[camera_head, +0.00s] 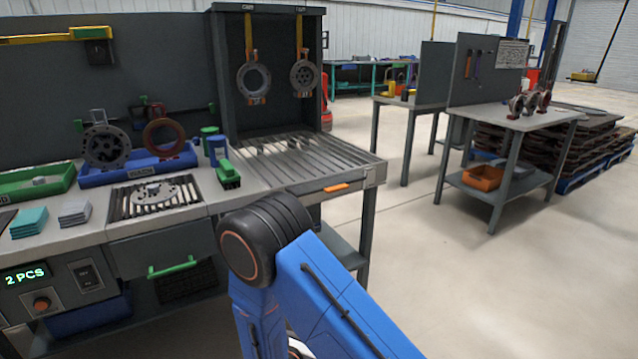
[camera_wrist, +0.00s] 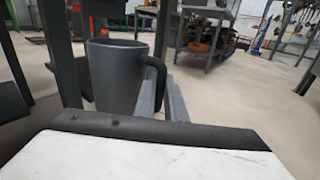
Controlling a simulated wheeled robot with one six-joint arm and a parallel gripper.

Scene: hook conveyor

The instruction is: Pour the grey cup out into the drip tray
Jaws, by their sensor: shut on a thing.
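The grey cup (camera_wrist: 115,78) stands out in the wrist view, upright, with its dark handle on the right. My gripper (camera_wrist: 128,95) is shut on the cup, a finger on each side. What is inside the cup cannot be seen. In the head view my blue arm reaches down at the bottom centre, and the gripper and cup are not visible there. A slatted metal grate (camera_head: 119,206) with a flat grey disc (camera_head: 155,193) on it is set in the bench top. I cannot tell whether this grate is the drip tray.
Blue bin (camera_head: 105,178) with ring parts, green bin (camera_head: 48,187), green-topped bottles and a green brush (camera_head: 228,177) crowd the bench (camera_head: 75,238). Two flanges hang in the dark cabinet (camera_head: 222,60) above a slatted bed (camera_head: 335,164). The floor (camera_head: 500,280) at right is clear.

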